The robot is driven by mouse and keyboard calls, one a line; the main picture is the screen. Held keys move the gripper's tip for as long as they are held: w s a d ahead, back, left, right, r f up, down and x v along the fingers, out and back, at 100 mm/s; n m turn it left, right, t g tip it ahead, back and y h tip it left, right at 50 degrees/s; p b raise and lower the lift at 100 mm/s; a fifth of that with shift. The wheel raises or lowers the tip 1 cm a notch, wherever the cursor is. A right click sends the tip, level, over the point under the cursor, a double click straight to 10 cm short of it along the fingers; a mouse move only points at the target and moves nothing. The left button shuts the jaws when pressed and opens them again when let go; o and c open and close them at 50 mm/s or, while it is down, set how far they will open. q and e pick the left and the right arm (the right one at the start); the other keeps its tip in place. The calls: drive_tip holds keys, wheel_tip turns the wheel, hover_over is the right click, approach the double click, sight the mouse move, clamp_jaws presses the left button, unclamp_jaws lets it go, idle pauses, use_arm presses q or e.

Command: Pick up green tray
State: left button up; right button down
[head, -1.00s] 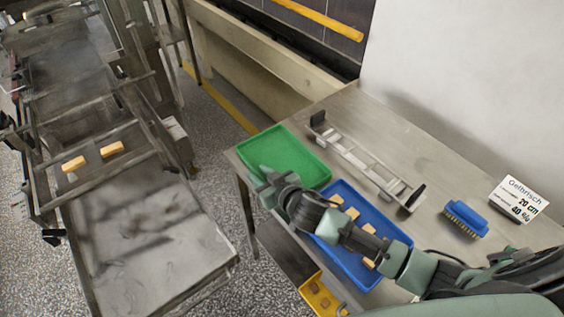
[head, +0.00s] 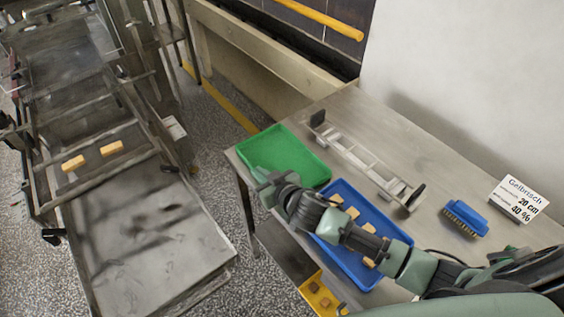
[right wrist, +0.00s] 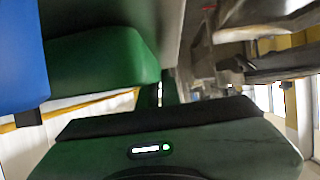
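The green tray (head: 283,150) lies on the steel table at its left end, and it looks empty where it shows. My right gripper (head: 266,183) is at the tray's near left edge in the head view, with part of the tray's near side hidden behind it. In the right wrist view the green tray (right wrist: 105,58) is close, above my gripper body (right wrist: 165,145). The fingers are not clear in either view, so I cannot tell whether they are open or touching the tray. My left gripper is not in view.
A blue tray (head: 340,254) with several tan pieces sits right beside the green tray, under my right arm. A metal rack (head: 362,160), a blue brush (head: 466,217) and a sign (head: 519,198) are on the table (head: 420,145). A yellow tray (head: 312,297) is lower down.

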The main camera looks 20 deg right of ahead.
drive_tip(key=shift+r, duration=0.1)
idle(0.8)
wheel_tip(320, 180, up, 20)
drive_tip(key=s+d+r+m+h+b, duration=0.3)
drive_tip(key=s+d+r+m+h, duration=0.1)
drive_tip(key=s+d+r, duration=0.4)
drive_tip(key=n+y+b, duration=0.2)
drive_tip(key=n+y, duration=0.2)
drive_tip(key=n, duration=0.1)
hover_over(272, 170)
drive_tip(key=s, duration=0.2)
wheel_tip(272, 170, down, 8)
drive_tip(key=f, duration=1.3)
drive_tip(key=f+p, duration=0.1)
drive_tip(key=f, duration=0.6)
drive_tip(key=shift+a, duration=0.35)
drive_tip(key=c, duration=2)
unclamp_jaws()
drive_tip(key=shift+f, duration=0.15)
drive_tip(key=o, duration=0.4)
